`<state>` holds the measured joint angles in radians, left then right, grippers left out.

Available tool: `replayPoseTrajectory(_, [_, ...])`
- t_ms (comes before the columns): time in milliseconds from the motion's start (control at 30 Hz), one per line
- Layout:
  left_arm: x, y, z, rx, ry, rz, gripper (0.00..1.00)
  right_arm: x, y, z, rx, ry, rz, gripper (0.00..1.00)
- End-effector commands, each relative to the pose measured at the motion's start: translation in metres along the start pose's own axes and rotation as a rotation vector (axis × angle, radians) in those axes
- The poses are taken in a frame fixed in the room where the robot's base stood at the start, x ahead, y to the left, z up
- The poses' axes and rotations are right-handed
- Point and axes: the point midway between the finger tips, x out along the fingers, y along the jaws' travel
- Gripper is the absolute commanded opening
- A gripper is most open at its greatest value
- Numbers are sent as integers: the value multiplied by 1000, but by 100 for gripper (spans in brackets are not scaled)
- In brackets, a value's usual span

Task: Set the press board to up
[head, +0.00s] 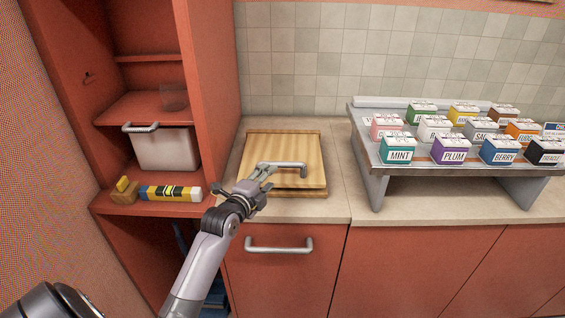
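The press board (285,146) is a light wooden panel on the counter, in the middle of the head view. It lies nearly flat over a wooden base, with a dark gap along its front edge. A metal bar handle (290,165) is on its front part. My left gripper (266,173) is at the left end of this handle, with its fingers close to the bar. I cannot tell whether the fingers are closed on it or only beside it. My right gripper is not in view.
A red shelf unit (209,80) stands at left, holding a white bin (165,148) and a striped bar (170,193). At right, a grey rack (375,172) holds several labelled canisters. A drawer handle (279,246) projects below the counter. Bare counter (345,190) lies right of the board.

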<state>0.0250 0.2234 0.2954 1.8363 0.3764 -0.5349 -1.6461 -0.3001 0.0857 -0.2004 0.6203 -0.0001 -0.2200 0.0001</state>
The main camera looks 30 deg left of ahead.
Motion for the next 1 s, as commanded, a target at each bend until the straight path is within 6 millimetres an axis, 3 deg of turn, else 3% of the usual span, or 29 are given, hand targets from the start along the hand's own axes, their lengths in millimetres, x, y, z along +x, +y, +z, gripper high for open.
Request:
replayPoseTrajectory(500, [86,-1,0,-3,0,0,38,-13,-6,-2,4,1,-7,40])
replayPoseTrajectory(700, [101,0,0,-2,0,0,38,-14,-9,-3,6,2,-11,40])
replayPoseTrajectory(1000, [105,1,0,-1,0,1,38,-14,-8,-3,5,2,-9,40])
